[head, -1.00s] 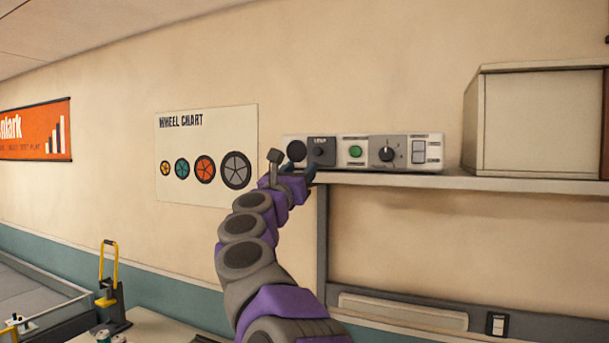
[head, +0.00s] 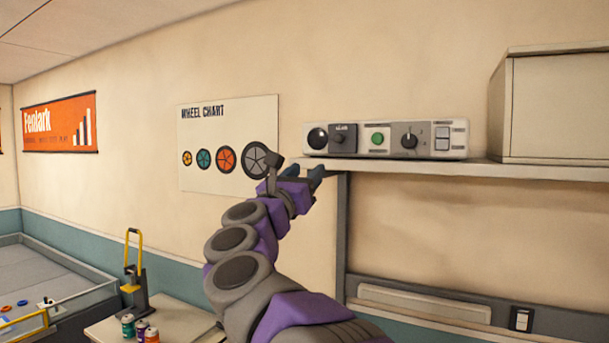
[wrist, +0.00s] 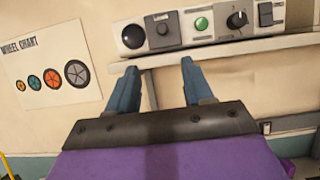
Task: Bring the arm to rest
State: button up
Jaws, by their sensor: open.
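My arm reaches up from the bottom of the head view, bent and raised, with purple and grey links. My gripper (head: 302,170) is at its end, just below and left of the shelf's left end. In the wrist view its two blue fingers (wrist: 160,82) stand apart with nothing between them. The fingertips are below the control panel (wrist: 200,28) and appear apart from it. The control panel also shows in the head view (head: 460,139), with a green button, knobs and a switch.
The shelf (head: 430,171) carries the panel and a large beige box (head: 560,108). A wheel chart (head: 230,110) hangs on the wall. Lower left are a table (head: 185,318) with several cans, a yellow-handled tool (head: 133,275) and a walled arena (head: 60,275). Air left of the arm is open.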

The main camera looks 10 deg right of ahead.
jog(key=s+a+f+n+y, duration=0.2)
jog(key=a+f+n+y, duration=0.2)
jog(key=a+n+y, duration=0.65)
jog(key=s+a+f+n+y, duration=0.25)
jog(key=f+n+y, duration=0.4)
jog(key=n, duration=0.85)
jog(key=s+a+f+n+g+y, duration=0.1)
jog(key=s+f+n+g+y, duration=0.25)
jog(key=f+n, duration=0.45)
jog(key=s+d+f+n+g+h, duration=0.25)
jog(key=s+d+f+g, duration=0.2)
jog(key=s+f, duration=0.55)
jog(key=s+d+f+n+g+h, duration=0.25)
jog(key=s+f+n+g, duration=0.2)
jog(key=s+f, duration=0.6)
jog(key=s+d+f+n+g+h, duration=0.1)
jog(key=s+d+f+g, duration=0.2)
jog(key=s, duration=0.6)
jog(key=s+d+f+n+g+h, duration=0.1)
jog(key=s+d+f+g, duration=0.3)
jog(key=s+d+f, duration=0.3)
jog(key=s, duration=0.3)
jog(key=shift+d+f+n+b, duration=0.15)
jog(key=shift+d+n+b, duration=0.15)
jog(key=shift+d+n, duration=0.1)
